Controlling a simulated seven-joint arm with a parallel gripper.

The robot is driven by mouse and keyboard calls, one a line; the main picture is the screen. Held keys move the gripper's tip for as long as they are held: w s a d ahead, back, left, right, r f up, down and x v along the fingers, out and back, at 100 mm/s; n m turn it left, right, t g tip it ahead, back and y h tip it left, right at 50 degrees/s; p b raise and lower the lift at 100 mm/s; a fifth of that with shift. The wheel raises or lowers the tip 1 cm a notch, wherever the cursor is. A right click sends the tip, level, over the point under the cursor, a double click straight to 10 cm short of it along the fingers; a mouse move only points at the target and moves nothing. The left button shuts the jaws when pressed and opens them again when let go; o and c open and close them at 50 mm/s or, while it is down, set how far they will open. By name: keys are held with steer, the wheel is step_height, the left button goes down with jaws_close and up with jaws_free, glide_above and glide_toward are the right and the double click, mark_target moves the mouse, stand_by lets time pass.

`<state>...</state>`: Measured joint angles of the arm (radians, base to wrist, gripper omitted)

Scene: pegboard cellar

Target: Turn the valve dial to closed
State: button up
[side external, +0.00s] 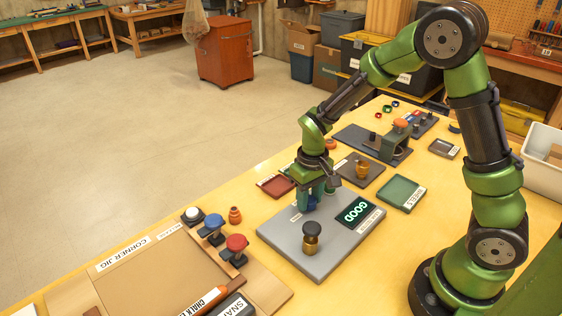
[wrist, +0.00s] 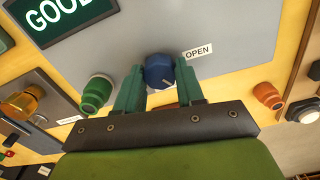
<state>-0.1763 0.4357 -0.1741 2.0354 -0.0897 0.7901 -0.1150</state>
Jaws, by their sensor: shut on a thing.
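The blue valve dial (wrist: 159,68) sits on a grey plate (wrist: 120,48), which also shows on the yellow bench in the side view (side external: 285,242). My gripper (wrist: 159,88) is over the plate, its two green fingers on either side of the dial and shut on it. The gripper (side external: 318,196) mostly hides the dial in the side view. A white OPEN label (wrist: 198,51) is on the plate right of the dial in the wrist view. A small pale mark shows on the dial's lower edge. No closed label is visible.
Red (side external: 236,245) and blue (side external: 210,228) knobs stand to the left. A green tray (side external: 401,193) lies to the right.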

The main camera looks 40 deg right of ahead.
steer(key=m, duration=0.7)
stand_by(0.7)
steer(key=o, duration=1)
steer(key=shift+o, duration=0.2)
step_height(320, 180, up, 17)
